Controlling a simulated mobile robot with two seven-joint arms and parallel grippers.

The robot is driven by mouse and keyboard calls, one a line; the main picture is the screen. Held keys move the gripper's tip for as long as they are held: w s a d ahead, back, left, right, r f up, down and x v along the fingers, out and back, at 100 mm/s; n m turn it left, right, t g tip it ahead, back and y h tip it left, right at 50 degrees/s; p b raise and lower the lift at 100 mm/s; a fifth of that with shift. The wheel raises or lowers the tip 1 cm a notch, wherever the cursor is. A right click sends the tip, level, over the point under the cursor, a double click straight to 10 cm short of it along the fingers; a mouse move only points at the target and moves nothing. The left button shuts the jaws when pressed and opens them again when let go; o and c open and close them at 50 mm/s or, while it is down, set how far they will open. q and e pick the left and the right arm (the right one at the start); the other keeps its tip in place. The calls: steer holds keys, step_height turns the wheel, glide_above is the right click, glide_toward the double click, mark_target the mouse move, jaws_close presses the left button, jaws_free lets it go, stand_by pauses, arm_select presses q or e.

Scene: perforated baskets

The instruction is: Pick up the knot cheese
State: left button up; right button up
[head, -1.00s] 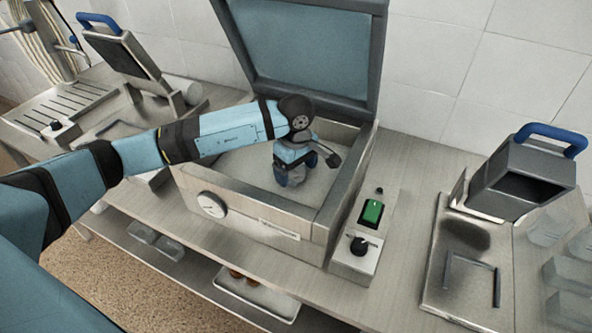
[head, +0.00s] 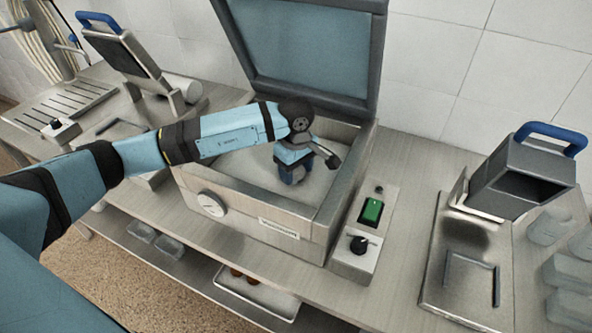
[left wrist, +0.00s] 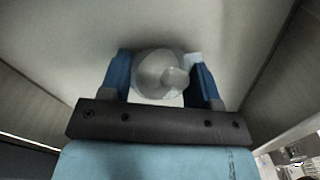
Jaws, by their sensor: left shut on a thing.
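The knot cheese (left wrist: 158,74) is a pale, rounded lump with a small knob in the left wrist view. It sits between the two blue fingers of my left gripper (left wrist: 160,82), which is shut on it. In the head view my left gripper (head: 290,172) points down inside the open box (head: 328,205), and the cheese is hidden there by the hand. I cannot tell whether the cheese touches the box floor. My right gripper is not in view.
The box's padded lid (head: 300,45) stands open at the back. A control panel with a green switch (head: 372,211) is to its right. A grey device with a blue handle (head: 525,170) and clear containers (head: 570,270) stand farther right. A tray (head: 255,295) lies on the lower shelf.

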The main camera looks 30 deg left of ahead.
arm_select(q)
step_height(320, 180, up, 20)
steer(key=b, duration=0.2)
